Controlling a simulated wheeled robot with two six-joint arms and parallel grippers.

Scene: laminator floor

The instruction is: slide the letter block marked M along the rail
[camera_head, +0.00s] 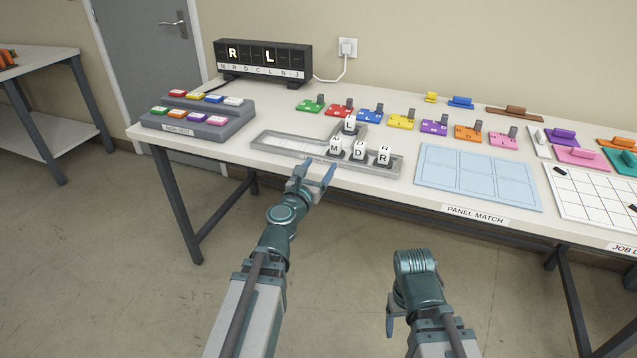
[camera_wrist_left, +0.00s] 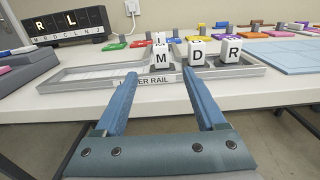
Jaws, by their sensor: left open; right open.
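The white letter block marked M (camera_head: 336,144) stands upright in the grey rail (camera_head: 270,142), left of blocks D (camera_head: 358,149) and R (camera_head: 384,154). Block L (camera_head: 349,122) stands behind M on a short side branch. My left gripper (camera_head: 318,171) is open and empty at the table's front edge, in front of the rail and apart from M. In the left wrist view, M (camera_wrist_left: 161,58) is straight ahead, beyond and between the open fingertips (camera_wrist_left: 160,80). My right gripper (camera_head: 390,322) hangs low in front of the table; only part of it shows.
A display (camera_head: 263,60) at the back shows R and L lit. A stepped rack (camera_head: 200,127) with coloured pieces stands left of the rail. A light blue panel (camera_head: 478,178) lies to its right, and coloured tabbed pieces (camera_head: 401,122) behind it. The rail's left stretch is empty.

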